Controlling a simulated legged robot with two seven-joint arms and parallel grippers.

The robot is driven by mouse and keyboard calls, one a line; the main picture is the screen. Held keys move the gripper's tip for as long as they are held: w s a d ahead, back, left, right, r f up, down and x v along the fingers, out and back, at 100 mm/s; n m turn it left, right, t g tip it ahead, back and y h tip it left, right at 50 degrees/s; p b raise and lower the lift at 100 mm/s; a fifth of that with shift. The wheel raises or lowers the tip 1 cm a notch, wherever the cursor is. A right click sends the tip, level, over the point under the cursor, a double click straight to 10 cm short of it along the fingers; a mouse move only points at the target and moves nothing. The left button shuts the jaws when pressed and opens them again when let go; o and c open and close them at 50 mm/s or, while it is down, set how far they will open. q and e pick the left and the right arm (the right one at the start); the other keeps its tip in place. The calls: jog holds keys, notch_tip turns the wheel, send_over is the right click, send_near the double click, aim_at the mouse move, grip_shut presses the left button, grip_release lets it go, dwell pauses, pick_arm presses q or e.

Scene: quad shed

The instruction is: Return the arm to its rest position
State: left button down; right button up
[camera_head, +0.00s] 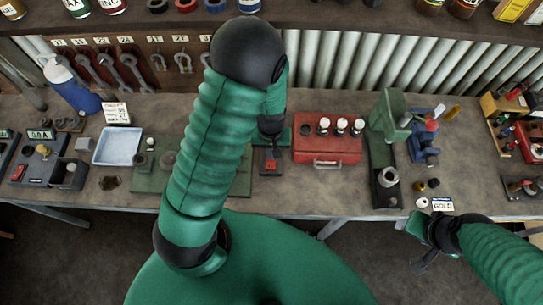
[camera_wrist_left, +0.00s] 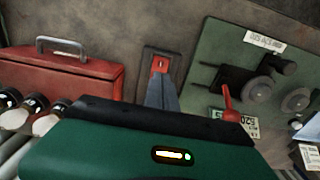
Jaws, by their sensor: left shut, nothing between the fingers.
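My left arm (camera_head: 215,140) rises through the middle of the head view, its dark elbow high over the bench. My left gripper (camera_head: 273,148) points down over the bench, partly hidden behind that arm. It is shut and empty. In the left wrist view its grey fingers (camera_wrist_left: 162,92) lie together just in front of a dark plate with a red switch (camera_wrist_left: 160,65). The same red switch (camera_head: 270,166) shows in the head view. Whether the fingertips touch the plate cannot be told. My right gripper (camera_head: 424,252) is at the lower right, by the bench's front edge; its opening is unclear.
A red toolbox (camera_head: 328,150) with white-topped bottles stands right of the left gripper. A green press (camera_head: 388,120) is farther right. A green board (camera_head: 150,178) and a pale tray (camera_head: 118,146) lie left. Wrenches hang behind; a shelf (camera_head: 330,17) runs above.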

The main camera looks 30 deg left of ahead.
pick_arm(q)
jog(key=shift+r, duration=0.35)
pick_arm(e)
jog(key=shift+r, duration=0.3)
jog(key=shift+f, duration=0.1)
pick_arm(q)
jog(key=s+d+m+t+b, duration=0.2)
jog(key=s+d+m+b, duration=0.2)
jog(key=b, duration=0.9)
jog(key=shift+d+r+m+t, duration=0.2)
jog(key=shift+m+t, duration=0.1)
jog(key=shift+m, duration=0.9)
pick_arm(e)
jog(key=s+x, duration=0.3)
jog(key=x, duration=1)
jog(key=shift+f, duration=0.3)
pick_arm(q)
jog(key=shift+s, duration=0.25)
